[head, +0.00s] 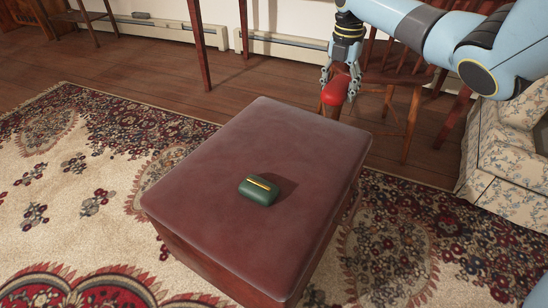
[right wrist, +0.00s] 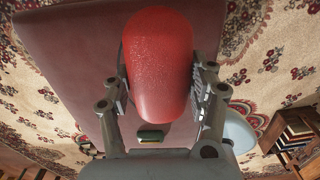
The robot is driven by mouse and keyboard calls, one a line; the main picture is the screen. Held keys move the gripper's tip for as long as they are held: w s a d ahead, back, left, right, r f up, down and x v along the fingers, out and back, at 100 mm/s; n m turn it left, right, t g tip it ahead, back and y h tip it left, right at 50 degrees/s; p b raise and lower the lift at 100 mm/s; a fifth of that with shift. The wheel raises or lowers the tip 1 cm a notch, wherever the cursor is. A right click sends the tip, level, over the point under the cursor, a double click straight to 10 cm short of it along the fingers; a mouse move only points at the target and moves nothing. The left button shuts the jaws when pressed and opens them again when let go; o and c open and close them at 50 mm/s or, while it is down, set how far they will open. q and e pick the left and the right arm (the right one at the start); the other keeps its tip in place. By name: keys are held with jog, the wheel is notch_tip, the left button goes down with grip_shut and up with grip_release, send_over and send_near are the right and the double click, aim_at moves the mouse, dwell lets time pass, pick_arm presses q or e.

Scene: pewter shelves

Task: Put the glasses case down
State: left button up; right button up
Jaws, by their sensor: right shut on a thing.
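The glasses case (head: 335,93) is a red, rounded, elongated case. My right gripper (head: 340,76) is shut on it and holds it in the air, near the far right corner of the ottoman in the head view. My left gripper is not in view.
A dark red padded ottoman (head: 215,165) stands on a patterned rug (head: 110,190). A small green box with a gold stripe (head: 259,190) lies on its top; the rest of the top is clear. A wooden chair (head: 400,85) stands behind, and a floral armchair (head: 505,160) at the right.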

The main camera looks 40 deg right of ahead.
jog(key=b, duration=0.4)
send_over(301, 144)
jog(key=f, duration=0.4)
jog(key=d+f, duration=0.1)
jog(key=f, duration=0.1)
jog(key=shift+f, duration=0.3)
jog(key=shift+a+f, duration=0.1)
jog(key=shift+a, duration=0.25)
jog(key=shift+a+f, duration=0.1)
jog(key=shift+f, duration=0.1)
notch_tip(301, 144, down, 3)
jog(key=shift+f+b, duration=0.1)
jog(key=shift+b, duration=0.9)
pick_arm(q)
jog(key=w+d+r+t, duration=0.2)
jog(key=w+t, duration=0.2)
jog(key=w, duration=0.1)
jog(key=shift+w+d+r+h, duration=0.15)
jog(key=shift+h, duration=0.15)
pick_arm(e)
jog(key=shift+f, duration=0.15)
jog(key=shift+f, duration=0.1)
jog(key=o, duration=1.2)
